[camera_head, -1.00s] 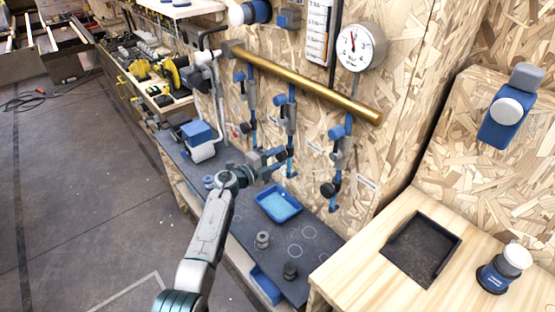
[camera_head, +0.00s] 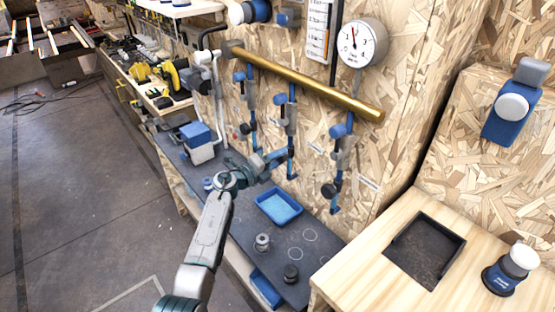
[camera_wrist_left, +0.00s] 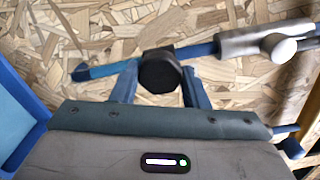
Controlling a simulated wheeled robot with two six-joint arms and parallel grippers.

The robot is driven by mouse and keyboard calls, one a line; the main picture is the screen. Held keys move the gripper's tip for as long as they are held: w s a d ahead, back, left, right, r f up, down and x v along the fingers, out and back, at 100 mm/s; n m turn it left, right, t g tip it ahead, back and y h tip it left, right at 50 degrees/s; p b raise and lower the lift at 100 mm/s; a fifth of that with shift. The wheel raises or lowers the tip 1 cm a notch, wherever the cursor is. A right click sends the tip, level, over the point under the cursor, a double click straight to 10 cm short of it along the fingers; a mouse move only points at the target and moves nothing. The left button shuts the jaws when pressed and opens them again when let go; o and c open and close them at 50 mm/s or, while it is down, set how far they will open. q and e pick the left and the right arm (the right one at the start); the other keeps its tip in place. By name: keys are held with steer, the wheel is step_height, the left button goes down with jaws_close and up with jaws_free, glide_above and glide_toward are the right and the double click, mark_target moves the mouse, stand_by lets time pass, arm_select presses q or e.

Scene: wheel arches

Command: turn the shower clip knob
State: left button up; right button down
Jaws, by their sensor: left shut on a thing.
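A round black knob (camera_wrist_left: 159,70) sits on a blue and grey clip (camera_wrist_left: 238,46) in the left wrist view. My left gripper (camera_wrist_left: 159,84) is shut on this knob, with one finger on each side. In the head view my left gripper (camera_head: 272,160) reaches the low end of the middle clip (camera_head: 290,122) on the wall, and the knob is mostly hidden there. Two similar clips, a left one (camera_head: 251,100) and a right one (camera_head: 341,150), hang beside it under a brass pipe (camera_head: 310,83). My right gripper is out of view.
A wooden table (camera_head: 370,270) with a black tray (camera_head: 398,253) is at the right.

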arm_select(q)
steer(key=shift+f, duration=0.1)
steer(key=o, duration=1)
steer(key=shift+s+a, duration=0.1)
steer(key=b+v, duration=0.1)
steer(key=v, duration=0.9)
steer(key=shift+s+a, duration=0.2)
